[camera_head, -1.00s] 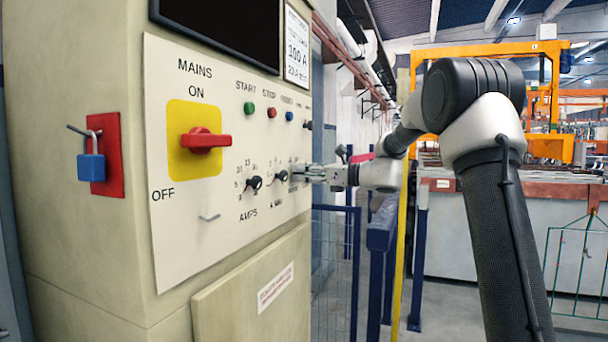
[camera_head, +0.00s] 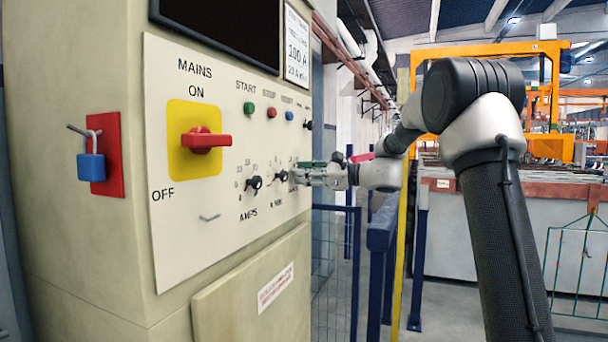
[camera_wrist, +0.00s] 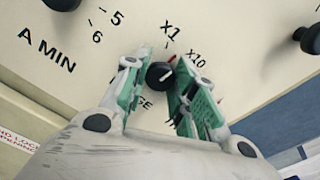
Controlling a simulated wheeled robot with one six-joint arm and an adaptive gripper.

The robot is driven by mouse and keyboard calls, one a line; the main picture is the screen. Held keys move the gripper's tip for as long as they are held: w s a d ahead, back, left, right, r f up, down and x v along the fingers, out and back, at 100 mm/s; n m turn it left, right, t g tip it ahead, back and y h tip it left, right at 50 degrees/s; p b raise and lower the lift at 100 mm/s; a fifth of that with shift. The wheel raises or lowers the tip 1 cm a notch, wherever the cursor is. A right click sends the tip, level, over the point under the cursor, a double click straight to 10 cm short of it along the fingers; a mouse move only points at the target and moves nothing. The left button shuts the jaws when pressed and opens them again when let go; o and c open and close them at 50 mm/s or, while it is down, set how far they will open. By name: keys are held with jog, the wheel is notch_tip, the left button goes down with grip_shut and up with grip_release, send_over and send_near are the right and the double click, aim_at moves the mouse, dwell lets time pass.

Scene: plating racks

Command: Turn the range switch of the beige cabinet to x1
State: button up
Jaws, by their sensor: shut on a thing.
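The beige cabinet (camera_head: 60,235) fills the left of the head view. Its range switch is a small black knob (camera_wrist: 158,76) with a white pointer line, seen in the wrist view between the X1 and X10 labels above it. The pointer leans up and right, with a red mark by its end; whether it lines up with X1 or lies between the two is hard to tell. My gripper (camera_wrist: 162,82) has its two green-padded fingers on either side of this knob and is shut on it. In the head view my gripper (camera_head: 298,176) hides the switch.
The A MIN knob (camera_head: 282,176) and AMPS knob (camera_head: 254,182) sit left of my gripper. A red mains handle (camera_head: 206,140) and blue padlock (camera_head: 91,167) are further left. Another black knob (camera_wrist: 313,40) is at the wrist view's right. Blue rails (camera_head: 381,235) stand below my arm.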

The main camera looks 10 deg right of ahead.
jog(key=n, duration=0.6)
jog(key=shift+n, duration=0.3)
dwell(0.4)
jog(key=o, duration=1)
jog(key=shift+d, duration=0.1)
jog(key=v, duration=1.2)
jog(key=shift+w, duration=0.1)
